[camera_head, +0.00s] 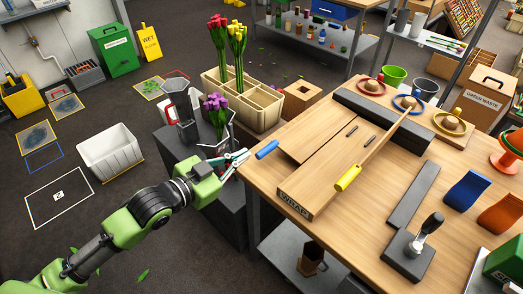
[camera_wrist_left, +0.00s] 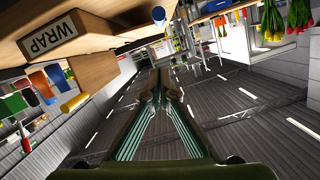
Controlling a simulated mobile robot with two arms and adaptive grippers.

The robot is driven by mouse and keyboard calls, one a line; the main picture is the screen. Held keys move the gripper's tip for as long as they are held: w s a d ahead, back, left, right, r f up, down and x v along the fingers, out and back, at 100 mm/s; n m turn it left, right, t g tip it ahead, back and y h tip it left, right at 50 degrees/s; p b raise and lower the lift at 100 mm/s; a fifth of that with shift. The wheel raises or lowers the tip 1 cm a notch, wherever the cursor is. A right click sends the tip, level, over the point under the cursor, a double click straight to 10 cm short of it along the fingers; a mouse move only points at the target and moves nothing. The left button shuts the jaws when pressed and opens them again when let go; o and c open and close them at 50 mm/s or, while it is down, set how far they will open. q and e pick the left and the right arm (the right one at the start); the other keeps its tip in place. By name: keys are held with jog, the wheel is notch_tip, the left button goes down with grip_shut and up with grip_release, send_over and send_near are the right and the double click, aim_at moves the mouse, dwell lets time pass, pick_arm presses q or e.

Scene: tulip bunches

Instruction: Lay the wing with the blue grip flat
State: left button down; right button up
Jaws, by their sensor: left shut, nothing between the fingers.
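The wrapping board marked WRAP (camera_head: 294,204) lies on the wooden table. A blue grip (camera_head: 267,149) sticks out at the board's left side, by the table's left edge. The wing at the blue grip looks like a flat wooden panel (camera_head: 322,146), but I cannot tell its exact tilt. A yellow grip (camera_head: 348,178) is on the other wing, whose edge looks raised. My left gripper (camera_head: 242,157) is just left of the blue grip, apart from it, shut and empty. In the left wrist view, its fingers (camera_wrist_left: 157,80) meet below the blue grip (camera_wrist_left: 158,14). My right gripper is not in view.
Purple tulips (camera_head: 215,103) stand close behind my left gripper. A cream planter (camera_head: 263,106) with red and yellow tulips is farther back. A dark bar (camera_head: 385,118) lies behind the board; a lever tool (camera_head: 424,234) stands to the right.

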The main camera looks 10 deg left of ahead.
pick_arm(q)
jog(key=p, duration=0.1)
send_over(262, 157)
jog(key=s, duration=0.1)
jog(key=f, duration=0.2)
jog(key=shift+w+d+f, duration=0.15)
jog(key=shift+w+f, duration=0.05)
jog(key=shift+f, duration=0.45)
jog(key=shift+w+d+f, duration=0.1)
jog(key=shift+w+f, duration=0.1)
jog(key=shift+f, duration=0.4)
jog(key=shift+w+a+f, duration=0.1)
jog(key=shift+a+f, duration=0.2)
jog(key=shift+f, duration=0.5)
